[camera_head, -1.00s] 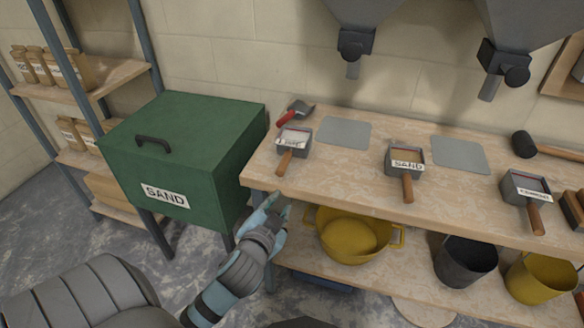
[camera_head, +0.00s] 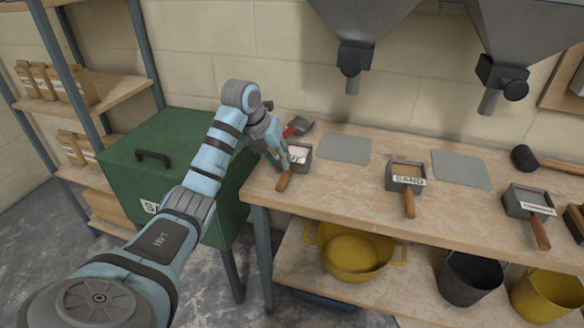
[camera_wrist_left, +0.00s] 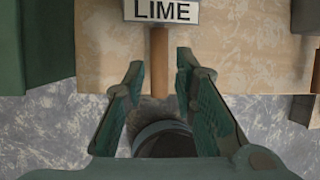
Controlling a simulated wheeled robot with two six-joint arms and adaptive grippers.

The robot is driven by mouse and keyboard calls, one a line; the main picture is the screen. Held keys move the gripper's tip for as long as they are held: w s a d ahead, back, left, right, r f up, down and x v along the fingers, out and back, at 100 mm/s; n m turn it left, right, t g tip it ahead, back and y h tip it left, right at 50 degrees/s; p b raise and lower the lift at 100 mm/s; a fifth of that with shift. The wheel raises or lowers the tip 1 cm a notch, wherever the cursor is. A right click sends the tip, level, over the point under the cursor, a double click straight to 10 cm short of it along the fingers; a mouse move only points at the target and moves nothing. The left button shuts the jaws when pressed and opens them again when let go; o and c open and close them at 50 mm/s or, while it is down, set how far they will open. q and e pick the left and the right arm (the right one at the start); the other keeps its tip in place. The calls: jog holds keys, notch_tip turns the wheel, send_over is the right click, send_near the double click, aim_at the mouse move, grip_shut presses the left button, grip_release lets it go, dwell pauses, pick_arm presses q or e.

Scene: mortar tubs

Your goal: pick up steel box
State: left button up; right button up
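A small steel box labelled LIME (camera_head: 300,154) with a wooden handle (camera_head: 284,181) stands at the left end of the workbench. Its label (camera_wrist_left: 161,11) and handle (camera_wrist_left: 159,62) also show in the left wrist view. My left gripper (camera_head: 281,162) is at this box, partly covering it in the head view. In the wrist view the left gripper (camera_wrist_left: 159,68) is open, its fingers on either side of the handle with gaps. Similar steel boxes labelled SAND (camera_head: 406,174) and, less clearly, cement (camera_head: 528,203) stand farther right. My right gripper is not seen.
A green bin (camera_head: 185,130) stands left of the workbench (camera_head: 345,190). A red-handled scoop (camera_head: 298,127) lies behind the lime box. Grey plates (camera_head: 343,148) lie between the boxes. Hopper spouts (camera_head: 352,70) hang above. Yellow (camera_head: 350,255) and dark buckets (camera_head: 468,280) sit on the lower shelf.

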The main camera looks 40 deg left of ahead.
aim_at(285, 172)
pick_arm(q)
jog(key=b+x, duration=0.2)
jog(key=x, duration=0.6)
jog(key=shift+f, duration=0.3)
jog(key=shift+w, duration=0.15)
jog(key=shift+r, duration=0.1)
grip_shut()
